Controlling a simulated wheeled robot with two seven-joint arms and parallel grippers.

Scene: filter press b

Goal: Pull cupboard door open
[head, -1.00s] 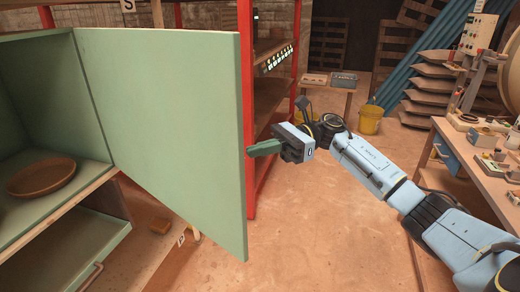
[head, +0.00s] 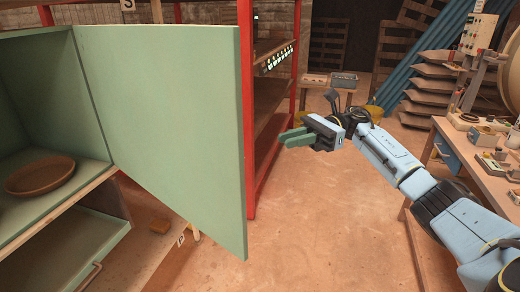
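The green cupboard door (head: 165,125) stands wide open, swung out to the right of the cupboard (head: 45,110). Its inside and the shelf are exposed. The door's free edge is near the middle of the head view. My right gripper (head: 294,138) is to the right of that edge, apart from the door. Its two green fingers point left towards the door, with a narrow gap between them and nothing held. No handle shows on the visible face of the door. My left gripper is not in view.
A brown bowl (head: 40,176) sits on the cupboard shelf. Below it is an open green drawer (head: 75,245). A red-framed rack (head: 248,120) stands behind the door. A cluttered workbench (head: 470,150) is at the right. The floor between is mostly clear.

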